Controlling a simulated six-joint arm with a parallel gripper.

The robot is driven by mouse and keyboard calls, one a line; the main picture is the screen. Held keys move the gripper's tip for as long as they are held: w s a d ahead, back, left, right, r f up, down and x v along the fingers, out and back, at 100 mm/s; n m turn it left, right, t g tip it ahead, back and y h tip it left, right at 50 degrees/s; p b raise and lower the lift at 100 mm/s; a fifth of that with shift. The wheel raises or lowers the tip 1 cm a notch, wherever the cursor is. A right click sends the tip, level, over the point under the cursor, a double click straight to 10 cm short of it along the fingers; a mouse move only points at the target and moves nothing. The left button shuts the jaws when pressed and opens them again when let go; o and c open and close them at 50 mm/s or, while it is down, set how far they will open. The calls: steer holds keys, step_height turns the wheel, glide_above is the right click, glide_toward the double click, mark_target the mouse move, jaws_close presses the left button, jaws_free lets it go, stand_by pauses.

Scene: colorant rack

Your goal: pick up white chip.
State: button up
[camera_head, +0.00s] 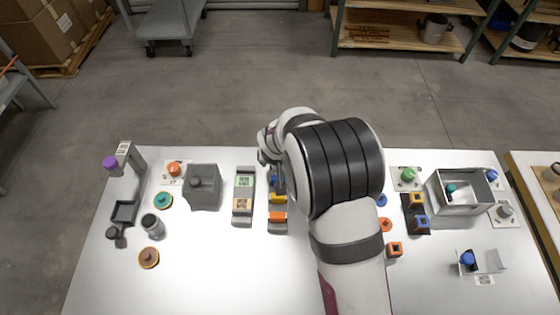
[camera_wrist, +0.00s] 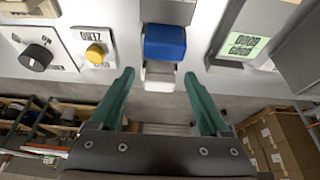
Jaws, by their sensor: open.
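The white chip (camera_wrist: 160,73) shows in the wrist view, just below a blue chip (camera_wrist: 165,42) in a narrow grey rack. My gripper (camera_wrist: 159,77) has green fingers, spread apart on either side of the white chip with a gap on each side; nothing is held. In the head view, the rack (camera_head: 278,229) stands at the middle of the table, with blue, yellow (camera_head: 278,199) and orange (camera_head: 278,216) chips. My arm covers its far end there, and I cannot make out the white chip in that view.
A grey box (camera_head: 202,187) stands farther left. Right of my arm are orange and blue parts and an open grey bin (camera_head: 455,205).

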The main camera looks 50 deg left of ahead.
jaws_close()
stand_by(0.3)
